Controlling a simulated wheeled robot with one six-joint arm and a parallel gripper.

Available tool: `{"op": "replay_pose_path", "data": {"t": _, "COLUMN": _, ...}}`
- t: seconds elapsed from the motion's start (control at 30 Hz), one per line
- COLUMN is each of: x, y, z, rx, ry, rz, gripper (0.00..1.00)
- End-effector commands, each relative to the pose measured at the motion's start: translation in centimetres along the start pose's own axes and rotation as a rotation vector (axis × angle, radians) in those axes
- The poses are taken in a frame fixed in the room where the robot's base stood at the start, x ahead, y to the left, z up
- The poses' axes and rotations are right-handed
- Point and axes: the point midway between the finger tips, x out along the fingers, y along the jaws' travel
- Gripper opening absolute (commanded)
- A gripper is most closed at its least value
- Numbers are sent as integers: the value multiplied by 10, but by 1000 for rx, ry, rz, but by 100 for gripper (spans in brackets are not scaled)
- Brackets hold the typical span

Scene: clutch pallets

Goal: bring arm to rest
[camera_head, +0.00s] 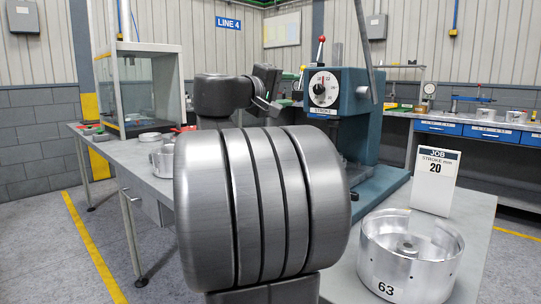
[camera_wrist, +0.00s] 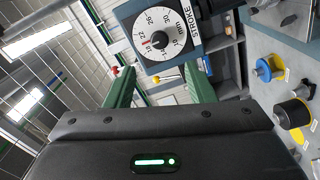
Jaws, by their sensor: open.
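My gripper (camera_wrist: 160,85) is open and empty in the wrist view, its two green fingers apart. Beyond them is the white stroke dial (camera_wrist: 155,33) of the press, seen tilted. In the head view my folded arm (camera_head: 225,95) fills the middle, its large grey joint close to the camera. The arm's end is raised beside the teal press (camera_head: 355,100), left of the dial (camera_head: 322,89). The arm hides part of the press and the bench. The finger tips are hard to make out in the head view.
A silver drum marked 63 (camera_head: 388,262) and a job card reading stroke 20 (camera_head: 435,181) stand on the bench at right. A glass cabinet (camera_head: 143,85) and metal cups (camera_head: 163,160) are on the left bench. Blue-drawered benches (camera_head: 480,130) line the back. Floor at left is clear.

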Motion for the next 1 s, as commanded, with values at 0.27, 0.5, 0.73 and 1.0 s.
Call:
{"op": "replay_pose_path", "data": {"t": 0.27, "x": 57, "y": -1, "z": 1, "rx": 0, "ry": -5, "rz": 1, "gripper": 49}}
{"op": "replay_pose_path", "data": {"t": 0.5, "x": 98, "y": 0, "z": 1, "rx": 0, "ry": -3, "rz": 1, "gripper": 49}}
{"op": "replay_pose_path", "data": {"t": 0.73, "x": 118, "y": 1, "z": 0, "rx": 0, "ry": 0, "rz": 2, "gripper": 49}}
{"op": "replay_pose_path", "data": {"t": 1.0, "x": 116, "y": 1, "z": 0, "rx": -18, "ry": 1, "rz": 1, "gripper": 49}}
